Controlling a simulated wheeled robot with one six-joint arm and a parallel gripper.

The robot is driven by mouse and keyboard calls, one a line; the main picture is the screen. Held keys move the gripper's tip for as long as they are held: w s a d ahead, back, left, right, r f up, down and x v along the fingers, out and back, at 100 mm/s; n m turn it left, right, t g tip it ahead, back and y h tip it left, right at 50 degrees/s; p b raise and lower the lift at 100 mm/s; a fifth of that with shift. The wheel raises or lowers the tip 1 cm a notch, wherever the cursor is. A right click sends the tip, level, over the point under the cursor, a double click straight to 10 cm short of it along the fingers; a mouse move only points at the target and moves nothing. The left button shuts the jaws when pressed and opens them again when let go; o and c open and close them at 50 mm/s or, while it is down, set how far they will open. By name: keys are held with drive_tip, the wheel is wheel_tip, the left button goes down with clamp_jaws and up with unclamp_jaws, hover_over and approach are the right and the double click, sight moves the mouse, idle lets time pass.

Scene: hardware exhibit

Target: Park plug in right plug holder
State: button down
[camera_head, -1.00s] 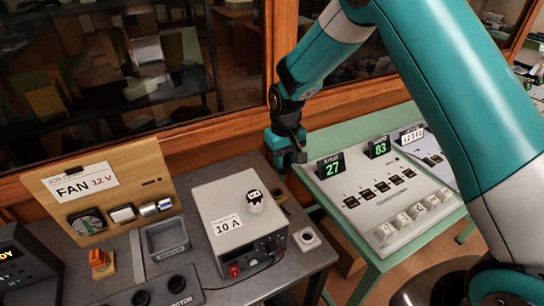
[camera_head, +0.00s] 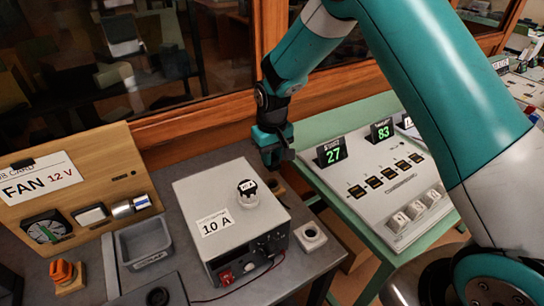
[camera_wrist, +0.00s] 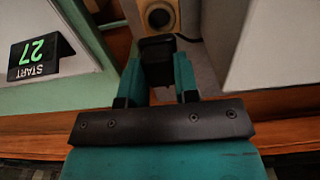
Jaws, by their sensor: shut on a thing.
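My gripper (camera_head: 274,157) hangs over the back right of the grey counter, behind the power supply. In the wrist view its two teal fingers (camera_wrist: 158,84) are shut on a black plug (camera_wrist: 157,58). A wooden plug holder (camera_wrist: 159,17) with a round dark hole lies just beyond the plug in that view. In the head view what seems the same holder (camera_head: 275,187) shows in part beside the power supply, below my gripper. The plug looks apart from the hole, but its far end is hard to see.
The grey power supply (camera_head: 230,215) marked 10 A stands left of the holder. A white block with a hole (camera_head: 311,236) is in front of it. A green table with a switch panel (camera_head: 385,187) is at right. A wooden window frame (camera_head: 200,120) runs behind.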

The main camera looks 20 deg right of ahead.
sight(272, 168)
drive_tip(key=shift+f+b, duration=1.7)
drive_tip(key=shift+f, duration=0.9)
drive_tip(key=shift+s+r+p, duration=0.1)
drive_tip(key=shift+r+p, duration=0.25)
drive_tip(key=shift+r, duration=0.05)
drive_tip(key=shift+f+b, duration=0.45)
drive_tip(key=shift+f, duration=0.6)
idle(0.8)
drive_tip(key=shift+c, duration=1.5)
unclamp_jaws()
drive_tip(key=shift+r+p, duration=2.65)
drive_tip(key=shift+r, duration=0.85)
